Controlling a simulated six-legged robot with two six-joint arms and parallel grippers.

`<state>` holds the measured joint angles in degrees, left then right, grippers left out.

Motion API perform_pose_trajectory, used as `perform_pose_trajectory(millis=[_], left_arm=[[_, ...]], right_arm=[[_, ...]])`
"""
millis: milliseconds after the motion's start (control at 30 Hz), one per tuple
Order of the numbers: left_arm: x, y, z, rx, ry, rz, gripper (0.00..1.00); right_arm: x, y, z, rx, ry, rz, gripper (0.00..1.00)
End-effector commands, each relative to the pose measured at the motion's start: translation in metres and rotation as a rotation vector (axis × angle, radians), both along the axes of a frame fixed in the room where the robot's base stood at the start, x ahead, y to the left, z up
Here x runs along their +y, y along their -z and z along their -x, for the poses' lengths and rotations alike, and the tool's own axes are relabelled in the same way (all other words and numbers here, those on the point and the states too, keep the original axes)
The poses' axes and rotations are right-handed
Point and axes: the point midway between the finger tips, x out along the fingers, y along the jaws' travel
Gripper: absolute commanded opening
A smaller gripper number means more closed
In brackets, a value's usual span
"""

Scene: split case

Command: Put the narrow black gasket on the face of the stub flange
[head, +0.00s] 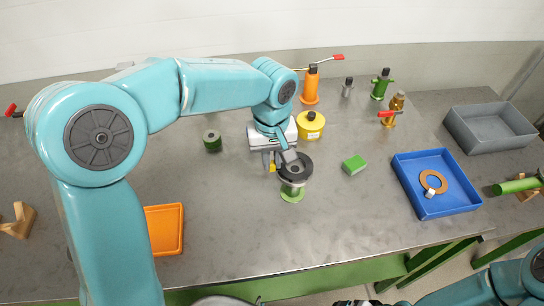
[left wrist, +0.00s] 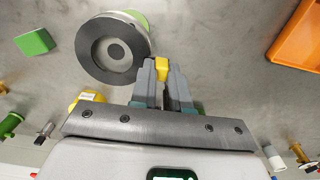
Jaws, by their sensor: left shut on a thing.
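A dark ring (head: 306,165), which looks like the black gasket, lies around a grey round face above the stub flange with its green base (head: 292,194). In the left wrist view the dark ring (left wrist: 86,48) surrounds a lighter grey ring and a dark centre. My left gripper (head: 273,162) is beside it, pointing down. In the left wrist view its fingers (left wrist: 163,82) are shut on a small yellow piece (left wrist: 162,67) next to the ring's edge. I cannot tell whether this piece joins the ring, or whether the ring touches the flange face. My right gripper is not clearly visible.
A green block (head: 354,165) lies to the right. A blue tray (head: 463,205) holds a tan ring (head: 424,180) and a white piece. A yellow canister (head: 311,126), a dark green cylinder (head: 212,141), an orange tray (head: 164,229) and a grey bin (head: 500,148) stand around.

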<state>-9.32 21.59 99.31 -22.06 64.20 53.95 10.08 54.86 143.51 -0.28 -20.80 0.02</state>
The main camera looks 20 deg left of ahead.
Motion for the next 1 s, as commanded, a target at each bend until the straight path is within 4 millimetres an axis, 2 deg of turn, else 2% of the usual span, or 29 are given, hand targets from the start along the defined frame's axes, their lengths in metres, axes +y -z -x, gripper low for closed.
perform_pose_trajectory(millis=[533,567,600,633,667,1000], left_arm=[[0.000,0.012,0.000,0.001,0.000,-0.001,0.00],[0.000,0.012,0.000,0.000,0.000,0.000,0.19],[0.000,0.011,0.000,0.000,0.000,0.000,0.32],[0.000,0.011,0.000,0.000,0.000,0.000,0.42],[0.000,0.011,0.000,0.000,0.000,0.000,0.46],[0.000,0.007,0.000,-0.001,0.000,0.000,0.46]], right_arm=[[0.000,0.010,0.000,0.000,0.000,0.000,0.88],[0.000,0.009,0.000,0.000,0.000,0.000,0.88],[0.000,0.009,0.000,0.000,0.000,0.000,0.88],[0.000,0.009,0.000,0.000,0.000,0.000,0.88],[0.000,0.009,0.000,0.000,0.000,0.000,0.88],[0.000,0.008,0.000,0.000,0.000,0.000,0.88]])
